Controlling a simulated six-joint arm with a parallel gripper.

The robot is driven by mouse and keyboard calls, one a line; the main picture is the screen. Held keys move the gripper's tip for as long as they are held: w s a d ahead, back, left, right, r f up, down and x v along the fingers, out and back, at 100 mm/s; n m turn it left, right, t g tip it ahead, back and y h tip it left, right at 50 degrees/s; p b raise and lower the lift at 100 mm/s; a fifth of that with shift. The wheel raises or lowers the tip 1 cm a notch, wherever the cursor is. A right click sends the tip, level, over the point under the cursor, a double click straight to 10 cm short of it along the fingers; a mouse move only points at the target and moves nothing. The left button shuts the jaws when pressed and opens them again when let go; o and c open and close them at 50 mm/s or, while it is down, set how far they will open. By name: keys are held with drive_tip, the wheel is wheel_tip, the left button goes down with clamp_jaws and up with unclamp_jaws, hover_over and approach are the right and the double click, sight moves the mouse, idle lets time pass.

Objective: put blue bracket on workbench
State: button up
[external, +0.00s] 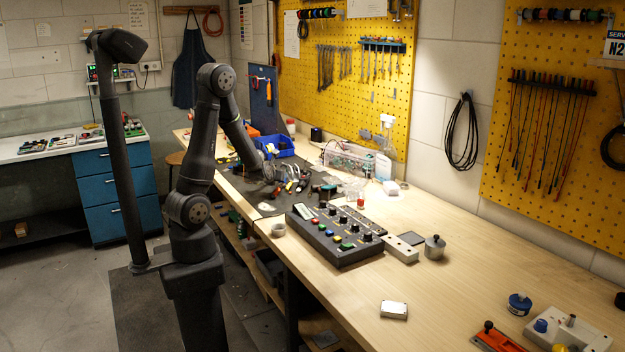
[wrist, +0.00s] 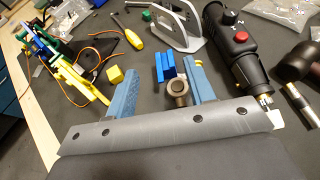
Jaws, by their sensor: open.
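The blue bracket (wrist: 165,66) is a small bright blue angled piece lying on the dark mat in the wrist view. My gripper (wrist: 160,72) is open, with its two blue-grey fingers spread on either side of the bracket in the picture. I cannot tell how high the fingers are above it. In the external view my arm reaches down over the cluttered mat on the workbench (external: 470,270). The bracket cannot be made out there.
A yellow cube (wrist: 115,75) lies left of my gripper. A grey stand (wrist: 175,28) is beyond it, and a black tool with a red button (wrist: 238,45) is on the right. A control box (external: 335,232) stands nearer on the bench. Bare wood lies in front.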

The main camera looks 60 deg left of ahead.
drive_tip(key=shift+d+x, duration=0.2)
drive_tip(key=shift+x, duration=2.65)
drive_tip(key=shift+w+f, duration=0.15)
clamp_jaws()
drive_tip(key=shift+r, duration=0.75)
wheel_tip(320, 180, up, 3)
drive_tip(key=shift+f, duration=0.25)
drive_tip(key=d+r, duration=0.7)
drive_tip(key=d, duration=0.4)
drive_tip(key=shift+s+d, duration=0.3)
drive_tip(key=shift+d, duration=0.05)
